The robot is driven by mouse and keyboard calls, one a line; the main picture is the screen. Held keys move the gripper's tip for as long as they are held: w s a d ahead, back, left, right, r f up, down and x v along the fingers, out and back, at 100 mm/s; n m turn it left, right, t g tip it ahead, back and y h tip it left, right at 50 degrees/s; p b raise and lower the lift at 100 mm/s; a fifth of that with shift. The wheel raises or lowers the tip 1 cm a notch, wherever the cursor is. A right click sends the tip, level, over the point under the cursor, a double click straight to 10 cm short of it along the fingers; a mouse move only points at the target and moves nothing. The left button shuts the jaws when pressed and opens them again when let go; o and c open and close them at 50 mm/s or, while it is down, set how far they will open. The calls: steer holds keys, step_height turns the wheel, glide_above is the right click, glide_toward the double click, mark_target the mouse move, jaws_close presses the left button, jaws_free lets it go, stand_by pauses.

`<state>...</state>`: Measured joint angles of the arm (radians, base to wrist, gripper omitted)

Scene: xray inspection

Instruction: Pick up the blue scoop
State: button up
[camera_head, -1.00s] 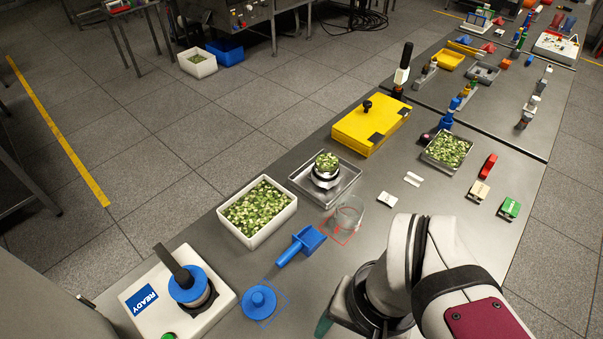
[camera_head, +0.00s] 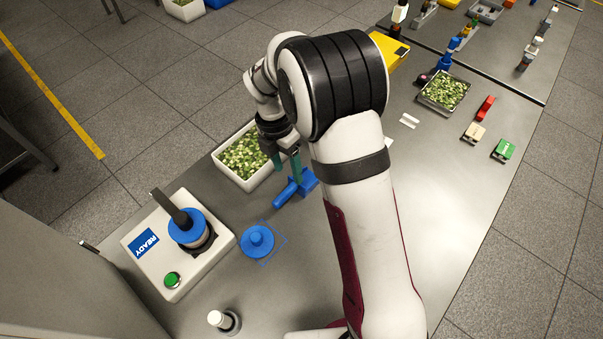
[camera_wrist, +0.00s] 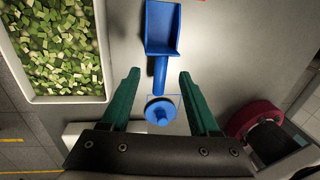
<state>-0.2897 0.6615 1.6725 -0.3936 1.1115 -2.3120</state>
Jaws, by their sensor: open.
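The blue scoop (camera_head: 306,181) lies on the grey table just right of the white bin, its handle pointing to the lower left. In the wrist view the blue scoop (camera_wrist: 162,30) is ahead, with its handle reaching back between the fingers. My gripper (camera_head: 286,168) is open and empty, with green fingers, and hangs close to the scoop. In the wrist view my gripper (camera_wrist: 159,75) has one finger on each side of the handle's line, apart from it. My arm hides part of the table beyond the scoop.
A white bin (camera_head: 226,171) of green chopped pieces stands beside the scoop. A blue round lid with a knob (camera_head: 257,240) lies nearer, inside a blue outline. The white READY device (camera_head: 140,228) stands at the left. The table between scoop and lid is clear.

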mark_target(291, 186)
steer(key=f, duration=0.5)
steer(key=s+f, duration=0.1)
steer(key=f, duration=0.1)
steer(key=shift+s+d+f, duration=0.1)
steer(key=shift+d+f, duration=0.1)
steer(key=shift+d, duration=0.15)
jaws_close()
stand_by(0.9)
